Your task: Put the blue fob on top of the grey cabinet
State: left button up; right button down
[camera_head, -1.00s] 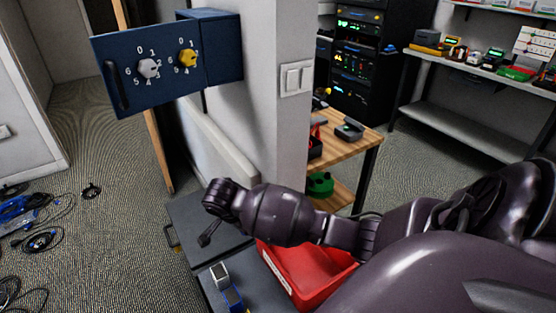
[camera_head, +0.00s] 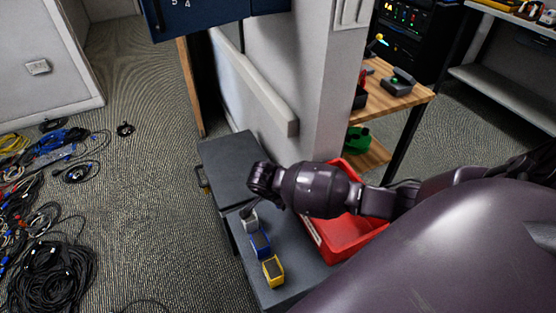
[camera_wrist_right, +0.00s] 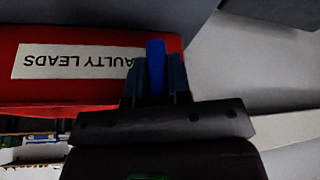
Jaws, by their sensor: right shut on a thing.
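A blue fob (camera_wrist_right: 155,66) stands upright between the dark fingers of my right gripper (camera_wrist_right: 157,84) in the right wrist view. The gripper is shut on it. In the head view the right gripper (camera_head: 248,210) points down and left over the grey surfaces, and the fob cannot be made out there. A grey cabinet (camera_head: 238,165) with a flat, bare top and a side handle stands against the wall, behind and left of the gripper. My left gripper is not in view.
A grey surface (camera_head: 290,288) in front of the cabinet bears small grey (camera_head: 249,222), blue (camera_head: 260,243) and yellow (camera_head: 273,270) containers. A red bin (camera_head: 340,238) labelled "FAULTY LEADS" stands beside them. Cables (camera_head: 50,275) litter the floor at left. A wall (camera_head: 290,70) rises behind.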

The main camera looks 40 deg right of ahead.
aim_at(280, 216)
notch_tip(280, 216, down, 6)
jog(key=shift+b, duration=1)
jog(key=shift+f, duration=0.1)
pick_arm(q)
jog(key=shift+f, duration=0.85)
